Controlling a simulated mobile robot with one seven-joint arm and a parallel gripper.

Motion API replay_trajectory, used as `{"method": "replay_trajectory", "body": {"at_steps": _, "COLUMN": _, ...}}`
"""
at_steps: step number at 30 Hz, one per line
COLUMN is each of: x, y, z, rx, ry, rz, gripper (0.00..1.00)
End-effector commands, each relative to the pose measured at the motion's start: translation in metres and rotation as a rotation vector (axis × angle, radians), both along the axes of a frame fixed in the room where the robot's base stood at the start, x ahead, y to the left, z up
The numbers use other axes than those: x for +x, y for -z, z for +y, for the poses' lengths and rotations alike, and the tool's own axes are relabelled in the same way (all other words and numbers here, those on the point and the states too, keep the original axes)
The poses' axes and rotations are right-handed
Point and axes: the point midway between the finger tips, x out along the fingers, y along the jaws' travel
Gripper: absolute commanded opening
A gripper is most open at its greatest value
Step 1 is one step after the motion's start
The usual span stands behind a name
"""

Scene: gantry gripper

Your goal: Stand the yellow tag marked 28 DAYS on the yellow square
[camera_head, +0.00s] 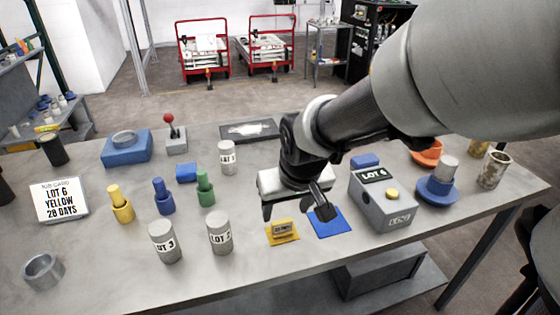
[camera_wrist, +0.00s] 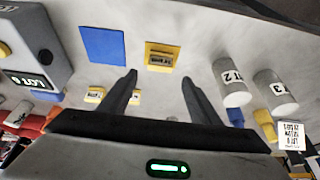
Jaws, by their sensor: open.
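A small yellow tag (camera_head: 283,228) with dark lettering sits on the yellow square (camera_head: 290,240); its lettering is too small to read surely. In the wrist view the tag (camera_wrist: 160,54) is on the yellow square (camera_wrist: 164,67), just beyond my fingertips. My gripper (camera_head: 293,210) is open, pointing down, with nothing visible between its fingers (camera_wrist: 161,82). It is above and slightly behind the square, apart from the tag. Two more yellow tags (camera_wrist: 94,95) (camera_wrist: 135,97) show in the wrist view, the second partly hidden by a finger; my gripper hides them in the head view.
A blue square (camera_head: 329,221) lies right of the yellow one. A grey LOT 6 box (camera_head: 384,202) stands further right. Grey cylinders LOT 3 (camera_head: 165,242) and LOT 2 (camera_head: 220,234) stand left. A card (camera_head: 60,200) reads LOT 6 YELLOW 28 DAYS. The front table strip is clear.

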Motion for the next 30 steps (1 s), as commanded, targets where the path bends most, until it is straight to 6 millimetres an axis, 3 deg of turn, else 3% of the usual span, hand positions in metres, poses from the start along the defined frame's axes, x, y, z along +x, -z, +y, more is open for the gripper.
{"method": "replay_trajectory", "body": {"at_steps": 3, "x": -0.007, "y": -0.022, "z": -0.002, "rx": 0.001, "ry": 0.0, "rz": -0.004, "gripper": 0.57}}
{"method": "replay_trajectory", "body": {"at_steps": 11, "x": -0.02, "y": -0.048, "z": -0.014, "rx": 0.003, "ry": 0.019, "rz": -0.009, "gripper": 0.57}}
{"method": "replay_trajectory", "body": {"at_steps": 14, "x": -0.037, "y": -0.068, "z": -0.038, "rx": 0.01, "ry": 0.068, "rz": -0.029, "gripper": 0.57}}
{"method": "replay_trajectory", "body": {"at_steps": 21, "x": -0.106, "y": -0.107, "z": -0.1, "rx": 0.015, "ry": 0.22, "rz": -0.083, "gripper": 0.57}}
{"method": "replay_trajectory", "body": {"at_steps": 25, "x": -0.13, "y": -0.113, "z": -0.114, "rx": 0.014, "ry": 0.268, "rz": -0.097, "gripper": 0.57}}
{"method": "replay_trajectory", "body": {"at_steps": 30, "x": -0.139, "y": -0.114, "z": -0.118, "rx": 0.013, "ry": 0.282, "rz": -0.097, "gripper": 0.57}}
